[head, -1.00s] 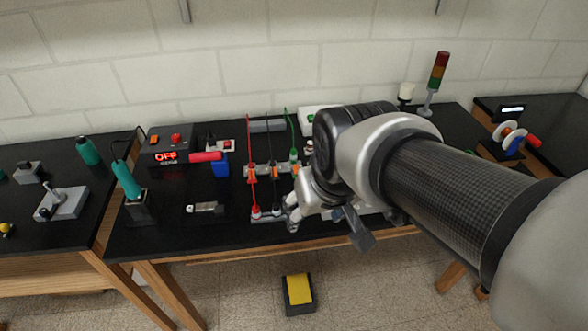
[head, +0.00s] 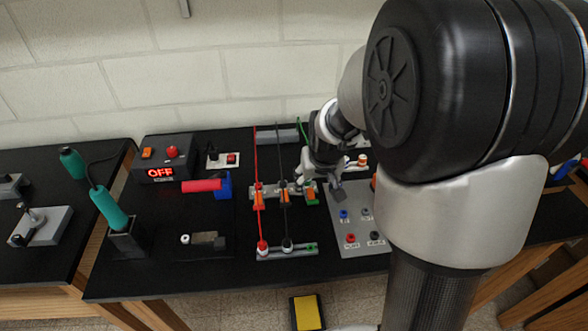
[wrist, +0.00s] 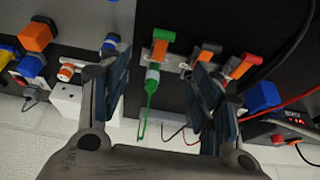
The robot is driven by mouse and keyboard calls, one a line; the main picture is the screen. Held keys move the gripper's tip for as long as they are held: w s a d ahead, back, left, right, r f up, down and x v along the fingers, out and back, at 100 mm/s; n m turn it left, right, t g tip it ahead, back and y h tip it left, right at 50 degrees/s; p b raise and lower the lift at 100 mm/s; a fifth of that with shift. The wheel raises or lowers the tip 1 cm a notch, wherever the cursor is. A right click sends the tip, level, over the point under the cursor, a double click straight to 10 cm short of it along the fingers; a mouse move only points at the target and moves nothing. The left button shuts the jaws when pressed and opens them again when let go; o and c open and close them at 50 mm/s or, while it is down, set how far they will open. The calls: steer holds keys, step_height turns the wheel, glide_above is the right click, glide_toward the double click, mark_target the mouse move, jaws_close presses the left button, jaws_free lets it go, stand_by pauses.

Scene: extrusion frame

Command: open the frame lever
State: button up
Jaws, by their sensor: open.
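A row of three orange-levered clamps stands on the bench: red (head: 258,199), grey (head: 285,196) and green (head: 312,198). No label tells me which is the frame lever. In the wrist view the green clamp's lever (wrist: 160,46) shows between my fingers, with a green plug (wrist: 152,76) and green wire beside it. The grey lever (wrist: 206,52) and red lever (wrist: 241,66) are to its right. My gripper (head: 323,184) is open and empty, just right of the green clamp; in the wrist view its fingers (wrist: 162,95) straddle the plug's line. I see no contact.
Red and grey wires run over their clamps to a front strip (head: 286,251). A grey panel (head: 358,242) with coloured sockets lies to the right. A box reading OFF (head: 160,160) and a red-and-blue tool (head: 208,186) are left. My arm hides the right side.

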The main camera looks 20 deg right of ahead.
mark_target(311, 194)
steer(key=b+x, duration=0.2)
steer(key=x, duration=0.6)
steer(key=shift+w+f, duration=0.15)
steer(key=c, duration=1.1)
steer(key=shift+o, duration=0.2)
steer(key=p, duration=0.2)
steer(key=r+g+p, duration=0.1)
steer(key=p, duration=0.1)
steer(key=shift+w+d+r+g+p, duration=0.1)
steer(key=shift+w+g+p, duration=0.1)
steer(key=shift+g+p, duration=0.1)
steer(key=g+p, duration=0.1)
steer(key=p, duration=0.1)
steer(key=g+y+p, duration=0.1)
steer(key=p, duration=0.2)
steer(key=shift+w+d+r, duration=0.1)
steer(key=shift+w+r, duration=0.25)
steer(key=shift+w, duration=0.05)
steer(key=g+p, duration=0.1)
steer(key=w+g+p, duration=0.1)
steer(key=p, duration=0.1)
steer(key=shift+d+g+y, duration=0.1)
steer(key=shift+g+y, duration=0.3)
steer(key=shift+w+d+f+g+y+p, duration=0.1)
steer(key=shift+w+g+y+p, duration=0.15)
steer(key=shift+g, duration=0.35)
steer(key=shift+w+d+g+y+p, duration=0.1)
steer(key=shift+g+y+p, duration=0.1)
steer(key=shift+g, duration=0.4)
